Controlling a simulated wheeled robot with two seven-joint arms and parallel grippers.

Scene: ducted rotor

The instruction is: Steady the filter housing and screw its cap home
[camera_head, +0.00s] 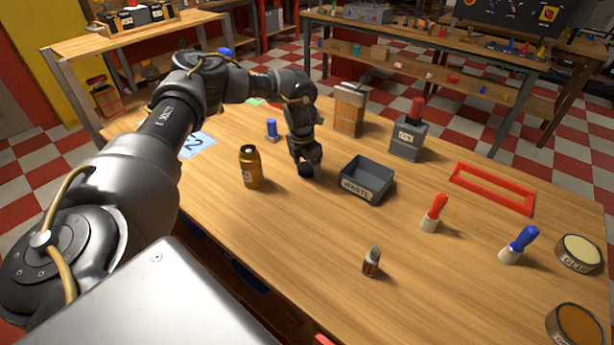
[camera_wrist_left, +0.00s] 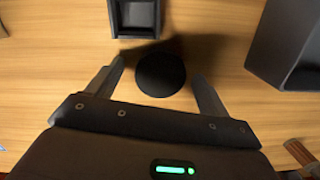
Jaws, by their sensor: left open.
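A gold can with a dark top and a pale label, which looks like the filter housing (camera_head: 251,168), stands upright left of my left gripper (camera_head: 307,172) in the head view. In the left wrist view my left gripper (camera_wrist_left: 158,72) points down with its fingers apart. A round black disc, perhaps the cap (camera_wrist_left: 160,75), lies between the fingertips, with a gap to each finger. In the head view the gripper and arm hide most of this disc. My right gripper is not in view.
A grey WASTE bin (camera_head: 367,181) stands just right of the gripper. A dark open-topped block (camera_wrist_left: 135,18) is beyond the disc. Brushes (camera_head: 433,213), tins (camera_head: 578,252) and a red frame (camera_head: 492,188) lie to the right. The front middle of the table is mostly clear.

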